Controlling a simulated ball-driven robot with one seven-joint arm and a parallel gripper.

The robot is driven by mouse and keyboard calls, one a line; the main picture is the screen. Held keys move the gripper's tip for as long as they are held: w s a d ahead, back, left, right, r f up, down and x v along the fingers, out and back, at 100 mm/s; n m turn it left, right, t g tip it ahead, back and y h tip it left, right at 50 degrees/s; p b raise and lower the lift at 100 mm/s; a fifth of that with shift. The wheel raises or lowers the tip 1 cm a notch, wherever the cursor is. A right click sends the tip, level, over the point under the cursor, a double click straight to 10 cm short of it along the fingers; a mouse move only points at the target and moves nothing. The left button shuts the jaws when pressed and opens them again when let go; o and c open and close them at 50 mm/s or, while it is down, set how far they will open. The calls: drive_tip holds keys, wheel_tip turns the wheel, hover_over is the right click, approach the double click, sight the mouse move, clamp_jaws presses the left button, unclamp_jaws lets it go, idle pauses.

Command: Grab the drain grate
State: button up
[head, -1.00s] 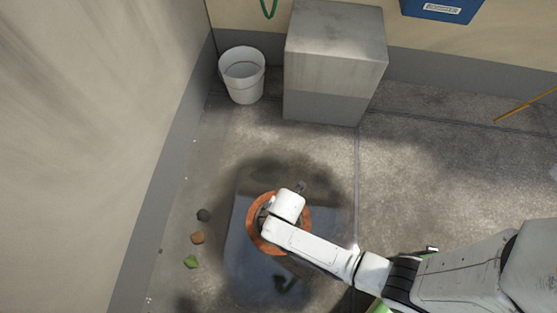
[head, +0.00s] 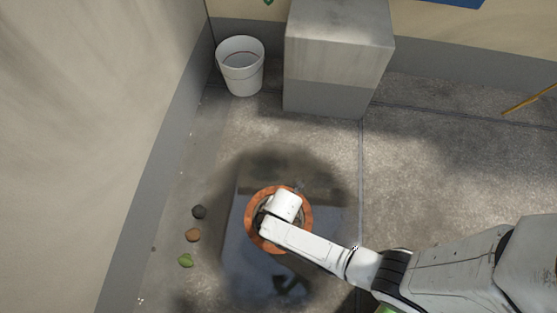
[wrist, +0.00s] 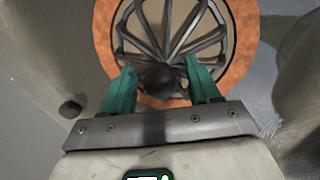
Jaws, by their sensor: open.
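The drain grate (wrist: 160,76) is a dark, domed cage of thin ribs meeting at a dark hub, and it fills the top middle of the wrist view. An orange-brown ring (wrist: 104,40) surrounds it; the ring also shows in the head view (head: 252,226). My gripper (wrist: 160,70) is open, with its two teal fingers on either side of the hub. I cannot tell whether they touch it. In the head view my wrist covers most of the grate and hides the fingers.
A dark wet patch (head: 236,265) surrounds the ring. Three small lumps, dark (head: 199,212), brown (head: 193,235) and green (head: 185,260), lie to the left. A white bucket (head: 241,68) and a grey block (head: 336,60) stand behind.

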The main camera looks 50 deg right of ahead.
clamp_jaws()
idle(0.5)
drive_tip(key=shift+r, duration=0.1)
idle(0.8)
